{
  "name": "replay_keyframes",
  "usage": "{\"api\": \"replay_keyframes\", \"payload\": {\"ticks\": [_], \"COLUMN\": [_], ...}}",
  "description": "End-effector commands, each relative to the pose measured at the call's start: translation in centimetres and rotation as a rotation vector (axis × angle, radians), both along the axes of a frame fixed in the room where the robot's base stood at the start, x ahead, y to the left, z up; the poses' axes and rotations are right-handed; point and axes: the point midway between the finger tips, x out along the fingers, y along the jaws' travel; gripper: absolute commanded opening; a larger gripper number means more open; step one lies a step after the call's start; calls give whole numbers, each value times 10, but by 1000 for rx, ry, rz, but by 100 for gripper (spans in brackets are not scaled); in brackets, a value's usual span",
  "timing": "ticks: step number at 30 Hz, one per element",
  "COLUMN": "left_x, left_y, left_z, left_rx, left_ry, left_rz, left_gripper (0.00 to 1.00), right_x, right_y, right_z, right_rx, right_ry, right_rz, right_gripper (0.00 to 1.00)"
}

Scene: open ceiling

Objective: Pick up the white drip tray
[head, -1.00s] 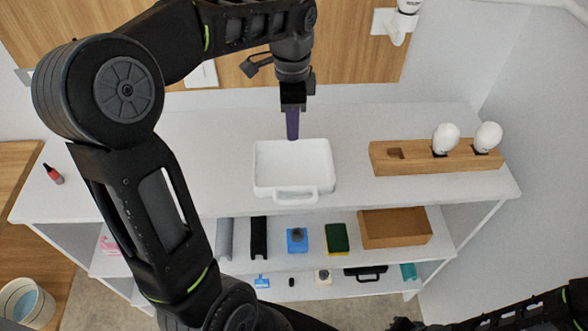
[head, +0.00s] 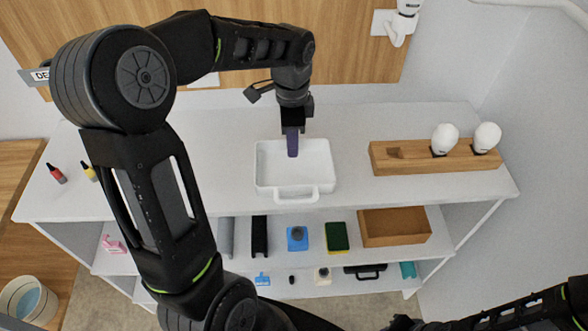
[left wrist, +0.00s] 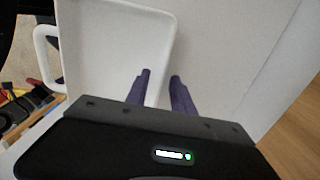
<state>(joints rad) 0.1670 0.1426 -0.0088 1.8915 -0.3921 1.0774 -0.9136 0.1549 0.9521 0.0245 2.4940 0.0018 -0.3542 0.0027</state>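The white drip tray (head: 265,165) lies on the white top shelf, with its looped handle on the near side. It also shows in the left wrist view (left wrist: 110,50), handle at the left. My left gripper (head: 292,154) points down at the tray's far wall, its purple fingers overlapping that wall in the head view. In the left wrist view the fingers (left wrist: 160,78) are apart, with the tray's rim running between them. I cannot tell whether either finger touches it. My right arm shows at the bottom right of the head view; its gripper is not clearly visible.
A wooden block (head: 405,162) with two white bulb-shaped things stands to the right on the top shelf (head: 225,185). Small red (head: 56,173) and yellow (head: 89,172) bottles stand at the left. A lower shelf holds a sponge (head: 337,237) and a wooden box (head: 395,240).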

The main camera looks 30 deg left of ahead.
Motion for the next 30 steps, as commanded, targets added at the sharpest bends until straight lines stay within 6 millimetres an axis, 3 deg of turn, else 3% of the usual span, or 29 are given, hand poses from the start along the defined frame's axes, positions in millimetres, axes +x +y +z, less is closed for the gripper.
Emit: {"api": "replay_keyframes", "payload": {"ticks": [12, 22, 30], "left_x": [0, 0, 0], "left_y": [0, 0, 0], "left_z": [0, 0, 0], "left_rx": [0, 0, 0], "left_ry": [0, 0, 0], "left_rz": [0, 0, 0], "left_gripper": [28, 1, 0], "right_x": [0, 0, 0], "right_y": [0, 0, 0], "right_z": [0, 0, 0], "right_rx": [0, 0, 0], "right_ry": [0, 0, 0], "right_rz": [0, 0, 0], "right_gripper": [0, 0, 0]}}
